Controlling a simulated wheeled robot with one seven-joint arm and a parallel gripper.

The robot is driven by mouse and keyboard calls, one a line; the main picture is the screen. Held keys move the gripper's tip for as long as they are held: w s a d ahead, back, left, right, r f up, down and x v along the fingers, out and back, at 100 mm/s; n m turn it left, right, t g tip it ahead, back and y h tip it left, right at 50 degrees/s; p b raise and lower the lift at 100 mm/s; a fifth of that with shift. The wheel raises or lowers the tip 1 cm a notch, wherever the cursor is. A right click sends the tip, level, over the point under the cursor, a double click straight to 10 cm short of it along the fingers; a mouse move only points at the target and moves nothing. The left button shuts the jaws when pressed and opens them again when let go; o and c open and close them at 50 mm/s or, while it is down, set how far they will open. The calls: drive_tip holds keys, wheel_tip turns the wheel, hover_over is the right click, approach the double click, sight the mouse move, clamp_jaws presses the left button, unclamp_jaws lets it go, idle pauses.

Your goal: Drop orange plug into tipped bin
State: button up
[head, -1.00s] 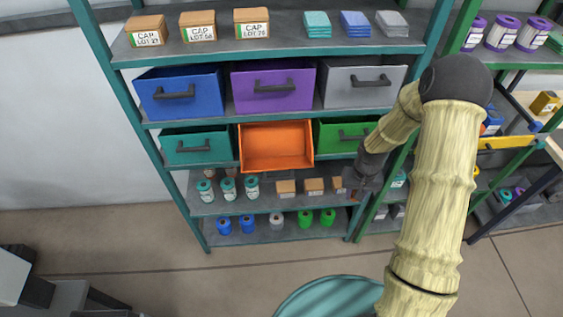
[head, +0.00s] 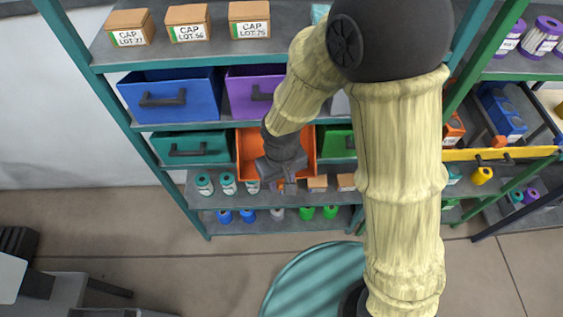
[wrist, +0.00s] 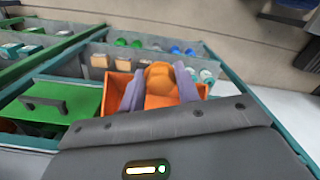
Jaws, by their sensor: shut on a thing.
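My gripper (head: 283,187) is shut on the orange plug (wrist: 159,78), a rounded piece held between the two grey-violet fingers in the wrist view. The tipped orange bin (head: 246,152) sits in the middle shelf row with its open inside facing out. My gripper is in front of the bin's lower part in the head view and hides some of it. In the wrist view the bin's orange wall (wrist: 113,92) shows behind and beside the fingers. I cannot tell whether the plug is inside the rim or still in front of it.
A teal bin (head: 191,147) and a green bin (head: 338,141) flank the orange one. Blue (head: 170,95) and purple (head: 243,93) bins stand above. Small jars (head: 228,183) and brown boxes (head: 318,183) fill the shelf below. A teal round surface (head: 305,280) is near my base.

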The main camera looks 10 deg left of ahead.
drive_tip(key=shift+s+a+r, duration=0.3)
drive_tip(key=shift+a, duration=0.05)
drive_tip(key=w+a+f, duration=0.2)
drive_tip(key=w+f, duration=0.1)
drive_tip(key=w, duration=0.6)
drive_tip(key=shift+w+a, duration=0.15)
drive_tip(key=shift+w, duration=0.15)
idle(0.4)
drive_tip(key=o, duration=1)
drive_tip(key=shift+o, duration=0.2)
